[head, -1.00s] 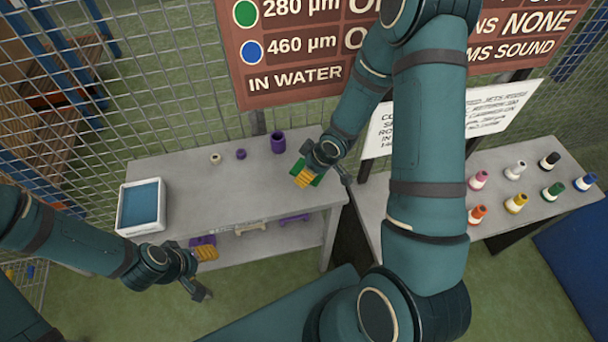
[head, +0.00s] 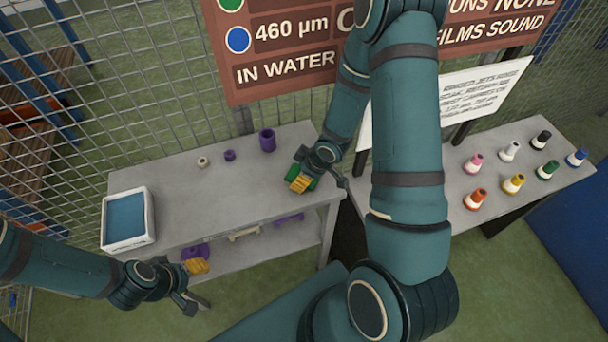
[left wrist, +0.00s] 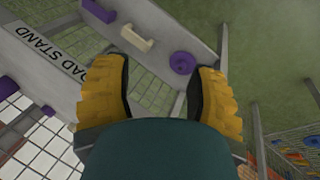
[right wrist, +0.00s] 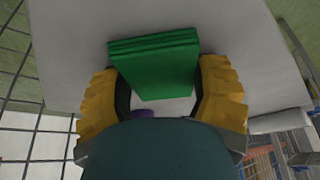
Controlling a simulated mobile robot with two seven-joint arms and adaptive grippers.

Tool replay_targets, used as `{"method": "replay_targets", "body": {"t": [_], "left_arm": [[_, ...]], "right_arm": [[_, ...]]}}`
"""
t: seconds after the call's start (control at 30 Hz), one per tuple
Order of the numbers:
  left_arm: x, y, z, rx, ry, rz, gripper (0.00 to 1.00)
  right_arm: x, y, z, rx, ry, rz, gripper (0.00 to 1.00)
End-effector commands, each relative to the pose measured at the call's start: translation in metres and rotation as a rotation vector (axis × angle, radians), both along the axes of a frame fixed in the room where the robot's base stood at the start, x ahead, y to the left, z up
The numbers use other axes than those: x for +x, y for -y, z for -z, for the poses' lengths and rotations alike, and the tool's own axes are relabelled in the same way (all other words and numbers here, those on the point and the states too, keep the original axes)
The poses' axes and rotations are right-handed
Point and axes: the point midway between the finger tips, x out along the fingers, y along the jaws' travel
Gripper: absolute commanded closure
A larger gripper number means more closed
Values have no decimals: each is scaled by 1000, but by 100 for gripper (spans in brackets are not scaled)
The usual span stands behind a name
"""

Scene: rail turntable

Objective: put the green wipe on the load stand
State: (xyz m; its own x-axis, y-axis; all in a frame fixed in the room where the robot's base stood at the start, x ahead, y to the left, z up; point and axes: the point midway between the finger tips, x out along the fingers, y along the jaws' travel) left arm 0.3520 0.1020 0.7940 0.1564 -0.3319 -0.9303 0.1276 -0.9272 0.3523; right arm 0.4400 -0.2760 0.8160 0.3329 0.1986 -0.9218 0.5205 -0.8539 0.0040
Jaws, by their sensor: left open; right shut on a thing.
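The green wipe (right wrist: 155,65) is a folded green pad between the yellow fingers of my right gripper (right wrist: 160,100). In the head view the wipe (head: 311,184) is partly hidden by that gripper, over the right end of the grey load stand (head: 205,190). I cannot tell whether the wipe touches the top. The stand's front edge carries a LOAD STAND label in the left wrist view (left wrist: 48,45). My left gripper (head: 196,285) is open and empty in front of the stand, near its lower shelf.
A white tray with a blue inside (head: 128,243) stands at the stand's left end. A purple cup (head: 267,141) and two small rings stand at the back. A purple ring (left wrist: 183,62) lies on the lower shelf. Several coloured nozzles stand on the right table (head: 455,205). The stand's middle is clear.

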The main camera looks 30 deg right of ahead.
Motion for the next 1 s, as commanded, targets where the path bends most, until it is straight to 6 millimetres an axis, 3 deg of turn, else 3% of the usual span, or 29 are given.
{"method": "replay_targets", "body": {"t": [0.03, 0.07, 0.1, 0.13, 0.47, 0.63, 1.0], "left_arm": [[-1, 0, 4, 0, -2, 1, 43], [-1, 0, 3, 0, -2, 1, 43], [-1, 0, 2, 0, -2, 1, 43], [-1, 0, 2, 0, -2, 1, 43], [0, 0, 2, 0, -1, 0, 43], [2, -1, -8, 1, 5, -4, 43], [11, -3, -42, 5, 25, -21, 43]], "right_arm": [[-2, -1, 6, 0, -7, -1, 64], [-2, -1, 6, 1, -9, -1, 26], [-2, -1, 6, 0, -9, -1, 12], [-3, -1, 6, 1, -10, -1, 4], [-4, -1, 6, 0, -14, 0, 4], [-4, -1, -5, 0, -14, -1, 4], [-27, 16, -81, 2, -6, 6, 4]]}}
